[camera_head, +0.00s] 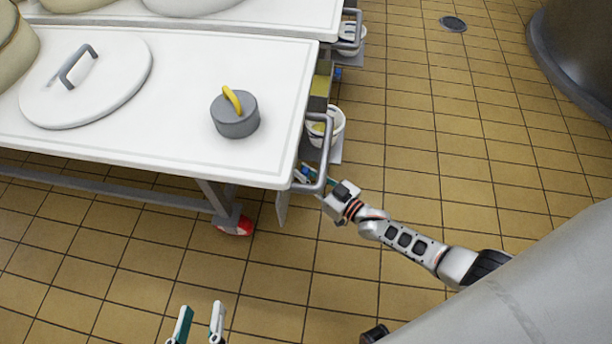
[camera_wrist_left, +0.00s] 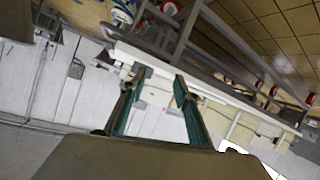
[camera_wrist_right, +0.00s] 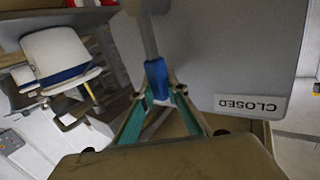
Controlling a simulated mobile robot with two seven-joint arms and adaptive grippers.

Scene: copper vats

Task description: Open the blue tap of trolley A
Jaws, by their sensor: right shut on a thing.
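The near trolley (camera_head: 180,150) has a white top and a grey push handle (camera_head: 326,150) on its right end. The blue tap (camera_wrist_right: 157,78) is in the right wrist view, between the fingertips of my right gripper (camera_wrist_right: 160,97), which is shut on it. In the head view my right gripper (camera_head: 312,180) is low beside the trolley's right end, partly hidden by the handle. A plate labelled "CLOSED" (camera_wrist_right: 250,104) appears upside down beside the tap. I cannot read which trolley this is. My left gripper (camera_head: 201,318) is open and empty above the floor.
A round white lid (camera_head: 88,85) and a grey weight with a yellow handle (camera_head: 236,120) lie on the trolley top. A white bucket (camera_head: 337,122) stands beyond the handle. A second trolley (camera_head: 270,18) stands behind.

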